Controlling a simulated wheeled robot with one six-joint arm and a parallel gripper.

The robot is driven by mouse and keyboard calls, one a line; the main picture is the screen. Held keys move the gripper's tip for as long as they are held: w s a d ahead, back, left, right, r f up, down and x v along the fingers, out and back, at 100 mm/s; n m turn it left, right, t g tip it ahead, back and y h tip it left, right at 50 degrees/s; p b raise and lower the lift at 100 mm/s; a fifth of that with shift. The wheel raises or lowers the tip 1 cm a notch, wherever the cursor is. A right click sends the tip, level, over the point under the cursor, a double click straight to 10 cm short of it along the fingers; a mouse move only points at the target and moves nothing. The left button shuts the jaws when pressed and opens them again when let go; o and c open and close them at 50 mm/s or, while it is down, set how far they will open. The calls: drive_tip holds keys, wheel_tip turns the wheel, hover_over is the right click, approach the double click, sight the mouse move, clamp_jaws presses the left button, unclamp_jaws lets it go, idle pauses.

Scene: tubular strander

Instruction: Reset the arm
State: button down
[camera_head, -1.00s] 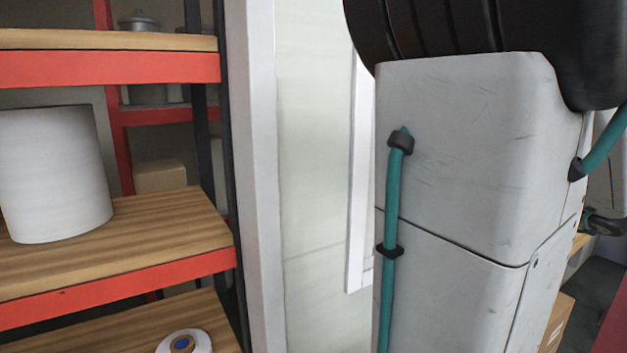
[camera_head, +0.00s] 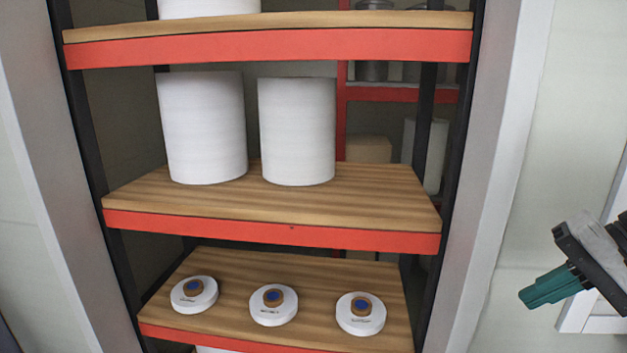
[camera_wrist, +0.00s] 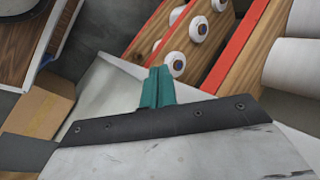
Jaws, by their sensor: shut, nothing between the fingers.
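My gripper (camera_head: 546,290) is at the right edge of the head view, with its teal fingers pointing left. In the wrist view its teal fingers (camera_wrist: 157,88) are together with nothing between them. The gripper is in the air, to the right of the shelf rack and apart from it. Most of the arm is outside the head view.
A rack with red-edged wooden shelves (camera_head: 270,236) stands ahead. Two white cylinders (camera_head: 298,130) stand on its middle shelf, and three white spools (camera_head: 273,305) lie on the lower one. Pale posts (camera_head: 497,180) flank the rack. The wrist view shows a cardboard box (camera_wrist: 38,112).

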drive_tip(key=s+a+f+n+g+h, duration=0.2)
drive_tip(key=s+a+n+h, duration=0.3)
drive_tip(key=n, duration=0.3)
drive_tip(key=shift+s+a+f+g+h, duration=0.15)
drive_tip(key=shift+s+f+g+h, duration=0.2)
drive_tip(key=shift+f+h, duration=0.4)
